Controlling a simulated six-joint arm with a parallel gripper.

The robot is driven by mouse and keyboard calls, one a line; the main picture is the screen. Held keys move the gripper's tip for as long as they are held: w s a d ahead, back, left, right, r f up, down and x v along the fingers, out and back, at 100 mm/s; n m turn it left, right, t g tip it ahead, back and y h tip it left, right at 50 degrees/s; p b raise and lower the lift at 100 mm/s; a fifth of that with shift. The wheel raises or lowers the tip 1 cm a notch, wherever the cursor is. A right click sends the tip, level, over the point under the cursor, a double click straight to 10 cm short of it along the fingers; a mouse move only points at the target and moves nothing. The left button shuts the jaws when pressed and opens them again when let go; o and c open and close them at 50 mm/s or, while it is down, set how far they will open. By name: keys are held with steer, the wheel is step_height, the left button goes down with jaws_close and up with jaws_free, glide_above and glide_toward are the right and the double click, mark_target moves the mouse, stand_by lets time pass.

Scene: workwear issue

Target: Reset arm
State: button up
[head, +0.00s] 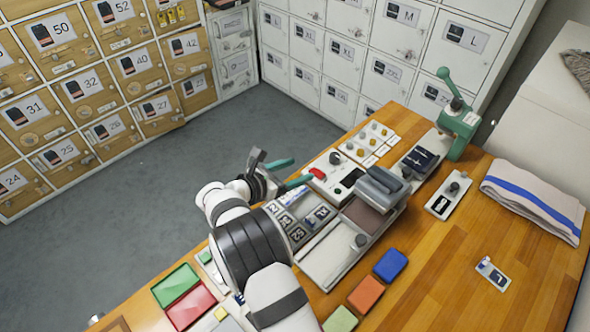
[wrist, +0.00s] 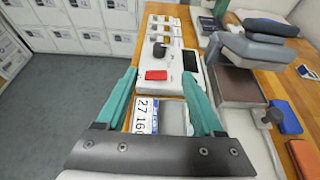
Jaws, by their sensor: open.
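My gripper (head: 291,172) is open and empty, with its two teal fingers spread apart. In the head view it is at the table's left edge, beside the white control box with a red button (head: 318,173). In the wrist view my gripper (wrist: 160,76) points along the table toward that box, and the red button (wrist: 156,75) shows between the fingertips. Number tags (wrist: 145,115) show between the fingers, nearer the wrist. I cannot tell how high the fingers are above the tags, and no contact is visible.
A grey-topped press (head: 380,188) stands right of the control box. A green lever tool (head: 460,120), a folded towel with a blue stripe (head: 535,198) and coloured blocks (head: 366,293) are on the wooden table. Lockers line the back. Bare tabletop (head: 440,270) lies front right.

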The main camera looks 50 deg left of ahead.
stand_by(0.3)
